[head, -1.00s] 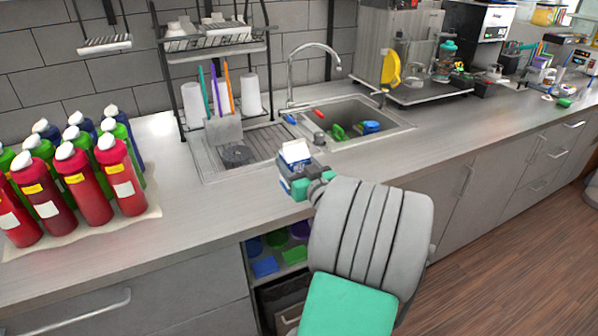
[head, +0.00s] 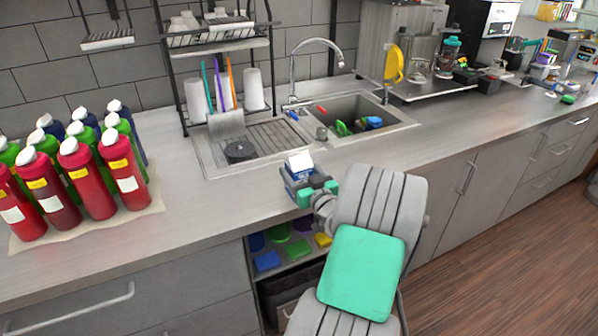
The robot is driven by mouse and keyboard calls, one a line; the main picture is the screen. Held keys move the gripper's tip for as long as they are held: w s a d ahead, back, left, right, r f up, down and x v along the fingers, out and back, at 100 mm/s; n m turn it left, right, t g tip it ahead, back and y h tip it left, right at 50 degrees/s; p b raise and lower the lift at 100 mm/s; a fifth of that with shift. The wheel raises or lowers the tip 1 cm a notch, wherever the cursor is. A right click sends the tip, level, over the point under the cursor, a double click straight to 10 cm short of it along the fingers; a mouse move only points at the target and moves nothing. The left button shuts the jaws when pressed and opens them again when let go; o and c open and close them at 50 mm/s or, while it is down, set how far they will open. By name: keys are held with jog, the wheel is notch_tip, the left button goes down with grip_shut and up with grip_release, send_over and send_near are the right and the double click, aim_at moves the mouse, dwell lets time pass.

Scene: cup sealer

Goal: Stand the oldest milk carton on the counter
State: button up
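A small blue and white milk carton (head: 299,167) is at the front part of the grey counter (head: 190,215), just in front of the sink's drain board. It looks upright. My gripper (head: 308,187) is at the carton from the front right, with its green-tipped fingers around or against it. The fingers hide the carton's lower part, so I cannot tell whether its base touches the counter. The date on the carton is not readable.
Several red, green and blue bottles (head: 92,187) stand on a mat at the left. The sink (head: 352,122) with a tap lies behind the carton. A dish rack (head: 216,40) stands behind the drain board. The counter between bottles and carton is clear.

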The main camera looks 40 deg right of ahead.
jog(key=shift+o, duration=1.1)
jog(key=shift+r, duration=0.2)
jog(key=b+v, duration=0.3)
jog(key=v, duration=0.9)
jog(key=shift+b, duration=0.3)
